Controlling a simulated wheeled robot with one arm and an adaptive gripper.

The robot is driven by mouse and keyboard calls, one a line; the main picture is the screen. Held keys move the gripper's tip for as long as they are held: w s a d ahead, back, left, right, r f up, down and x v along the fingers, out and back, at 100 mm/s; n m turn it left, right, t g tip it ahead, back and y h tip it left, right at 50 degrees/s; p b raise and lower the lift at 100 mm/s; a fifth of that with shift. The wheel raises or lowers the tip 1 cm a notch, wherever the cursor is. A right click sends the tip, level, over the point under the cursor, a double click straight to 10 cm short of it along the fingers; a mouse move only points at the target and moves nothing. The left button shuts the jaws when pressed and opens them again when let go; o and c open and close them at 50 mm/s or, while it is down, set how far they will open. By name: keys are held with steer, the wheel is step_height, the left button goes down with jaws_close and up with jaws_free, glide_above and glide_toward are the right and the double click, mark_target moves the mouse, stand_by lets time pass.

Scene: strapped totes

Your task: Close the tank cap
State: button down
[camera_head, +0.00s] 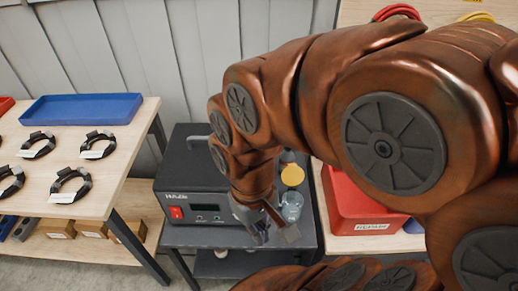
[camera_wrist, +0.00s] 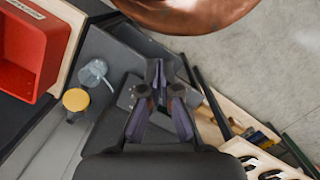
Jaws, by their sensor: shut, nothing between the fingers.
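A dark machine labelled HAZE (camera_head: 185,187), with a red switch and a small display, stands on a grey cart. I cannot clearly make out its tank cap. A round yellow cap or lid (camera_head: 292,175) and a clear container (camera_head: 291,207) are to its right; the yellow cap (camera_wrist: 76,100) and clear container (camera_wrist: 93,73) also show left of my gripper in the wrist view. My gripper (camera_head: 264,234) is shut and empty at the machine's front right, apart from both. Its closed fingertips (camera_wrist: 158,72) are central in the wrist view. My arm hides part of the machine's right side.
A red bin (camera_head: 362,200) stands on the right-hand table, close to the cart. A panelled wall is behind the machine.

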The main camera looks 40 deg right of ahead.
mark_target(292, 174)
steer(key=w+d+m+t+b, duration=0.1)
steer(key=w+d+b, duration=0.35)
steer(key=w, duration=0.75)
steer(key=w+d+t+b, duration=0.1)
steer(key=w+d+b, duration=0.4)
steer(key=w, duration=0.6)
steer(key=w+d+f+m+b, duration=0.15)
steer(key=d+f, duration=0.25)
steer(key=d, duration=0.5)
steer(key=w+d+f+m+b, duration=0.1)
steer(key=d+f+m, duration=0.25)
steer(key=d, duration=0.45)
steer(key=w+d+f+m+b, duration=0.15)
steer(key=d+f, duration=0.25)
steer(key=d, duration=0.5)
steer(key=s+a+f, duration=0.2)
steer(key=s+f, duration=0.1)
steer(key=f, duration=0.5)
steer(key=shift+s+a+f, duration=0.2)
steer(key=shift+s+a, duration=0.1)
steer(key=shift+a, duration=0.1)
